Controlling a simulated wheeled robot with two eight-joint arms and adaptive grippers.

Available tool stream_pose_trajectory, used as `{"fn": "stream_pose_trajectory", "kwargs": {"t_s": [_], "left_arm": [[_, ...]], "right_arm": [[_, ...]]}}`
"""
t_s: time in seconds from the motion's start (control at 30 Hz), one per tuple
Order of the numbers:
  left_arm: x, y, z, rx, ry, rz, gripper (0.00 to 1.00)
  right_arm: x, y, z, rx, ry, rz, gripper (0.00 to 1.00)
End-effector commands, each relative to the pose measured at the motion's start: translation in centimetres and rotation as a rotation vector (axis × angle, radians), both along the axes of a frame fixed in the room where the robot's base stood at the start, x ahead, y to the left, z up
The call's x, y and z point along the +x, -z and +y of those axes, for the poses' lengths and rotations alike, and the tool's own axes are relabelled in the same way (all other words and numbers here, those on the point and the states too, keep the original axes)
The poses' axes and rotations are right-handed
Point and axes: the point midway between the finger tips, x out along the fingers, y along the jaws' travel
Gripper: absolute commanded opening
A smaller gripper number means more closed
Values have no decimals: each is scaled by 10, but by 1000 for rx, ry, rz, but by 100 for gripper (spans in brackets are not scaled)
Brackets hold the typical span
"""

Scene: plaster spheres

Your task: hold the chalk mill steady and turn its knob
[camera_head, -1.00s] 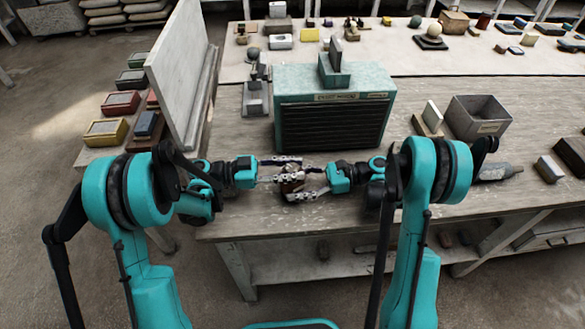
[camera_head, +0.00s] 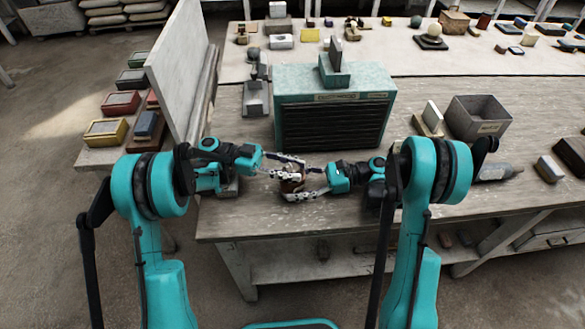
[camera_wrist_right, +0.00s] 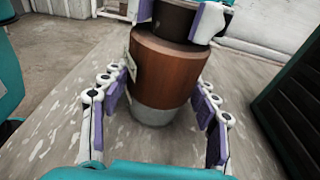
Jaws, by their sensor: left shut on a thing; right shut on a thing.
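The chalk mill (camera_head: 291,185) is upright near the front edge of the workbench, small and mostly hidden by fingers in the head view. In the right wrist view it has a brown body (camera_wrist_right: 168,68), a grey base (camera_wrist_right: 152,114) and a dark upper part (camera_wrist_right: 173,19). My right gripper (camera_head: 300,192) comes from the right and is shut on the brown body; its purple-padded fingers (camera_wrist_right: 163,112) flank it. My left gripper (camera_head: 284,168) comes from the left and is shut on the dark upper part, its fingers on both sides. The knob's top is out of the wrist view.
A teal slatted box (camera_head: 334,110) stands behind the mill. A pale upright panel (camera_head: 180,75) is at the left. A grey open bin (camera_head: 480,118) and a grey bottle-like tool (camera_head: 497,172) are at the right. The bench front around the grippers is mostly clear.

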Motion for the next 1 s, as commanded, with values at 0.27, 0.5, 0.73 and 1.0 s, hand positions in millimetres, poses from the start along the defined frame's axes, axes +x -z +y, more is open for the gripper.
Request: {"fn": "stream_pose_trajectory", "kwargs": {"t_s": [0.27, 0.5, 0.73, 1.0], "left_arm": [[0, 0, 0, 1, -1, 0, 55], [0, 0, 0, 0, -1, 0, 55], [0, -26, 0, 0, -1, 0, 55], [0, -78, 0, 1, -1, 0, 55]], "right_arm": [[-1, 0, 1, 0, -2, 0, 26], [0, 0, 0, 0, -1, 0, 26], [0, 0, 0, 0, 0, 0, 26], [0, 0, 0, 0, 0, 0, 26]]}}
